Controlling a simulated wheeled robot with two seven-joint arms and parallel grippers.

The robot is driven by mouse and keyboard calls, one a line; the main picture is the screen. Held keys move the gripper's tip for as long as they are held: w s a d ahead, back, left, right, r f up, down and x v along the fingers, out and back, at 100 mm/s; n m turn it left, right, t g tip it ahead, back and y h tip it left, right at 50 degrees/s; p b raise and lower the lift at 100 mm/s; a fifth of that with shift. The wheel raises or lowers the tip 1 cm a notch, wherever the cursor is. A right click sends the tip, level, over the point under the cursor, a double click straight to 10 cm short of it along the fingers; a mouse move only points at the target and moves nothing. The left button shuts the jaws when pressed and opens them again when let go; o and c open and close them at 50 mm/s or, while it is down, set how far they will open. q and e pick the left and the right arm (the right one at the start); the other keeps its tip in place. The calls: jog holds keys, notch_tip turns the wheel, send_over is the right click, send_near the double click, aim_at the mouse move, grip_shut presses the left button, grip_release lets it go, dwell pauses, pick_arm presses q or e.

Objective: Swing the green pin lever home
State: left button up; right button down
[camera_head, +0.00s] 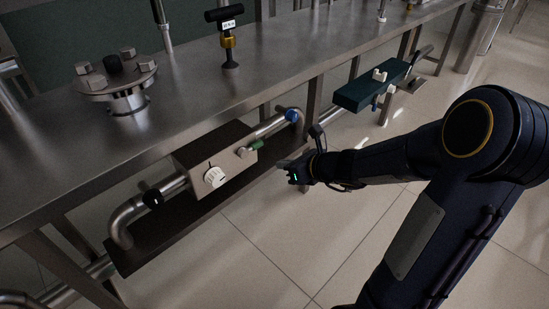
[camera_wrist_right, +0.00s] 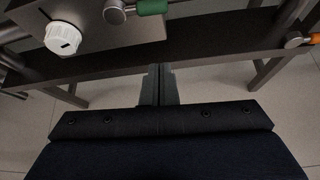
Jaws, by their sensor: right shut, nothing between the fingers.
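The green pin lever (camera_head: 257,144) sticks out to the right from a metal pivot on the front of a grey box under the bench. In the right wrist view the green lever (camera_wrist_right: 152,7) lies level at the top edge, with its round metal pivot (camera_wrist_right: 115,12) to its left. My right gripper (camera_head: 284,166) is just right of and below the lever, apart from it. In the right wrist view its fingers (camera_wrist_right: 158,70) are together and empty, pointing toward the shelf below the lever. My left gripper is not in view.
A white dial (camera_head: 214,177) sits on the grey box (camera_head: 205,160), left of the lever. A black knob (camera_head: 152,198) and a blue-marked pipe (camera_head: 291,115) flank the box. The dark shelf edge (camera_wrist_right: 220,44) runs below. Open floor (camera_head: 280,245) lies in front.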

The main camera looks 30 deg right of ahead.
aim_at(251, 149)
jog(key=a+f+n+t+y+p, duration=0.1)
jog(key=a+f+n+y, duration=0.1)
jog(key=a+f+y, duration=0.3)
jog(key=a+f+n+y+p, duration=0.1)
jog(key=a+f+n+y, duration=0.15)
jog(key=f, duration=0.45)
jog(key=s+d+m+t+h, duration=0.1)
jog(key=d+m+t+h, duration=0.5)
jog(key=t, duration=0.6)
jog(key=shift+n+y, duration=0.65)
jog(key=x, duration=0.3)
jog(key=b+x, duration=0.1)
jog(key=x, duration=0.5)
jog(key=shift+w+d+f+b, duration=0.1)
jog(key=shift+w+f+b, duration=0.2)
jog(key=shift+w, duration=0.2)
jog(key=r, duration=0.4)
jog(key=shift+w, duration=0.3)
jog(key=shift+r, duration=0.15)
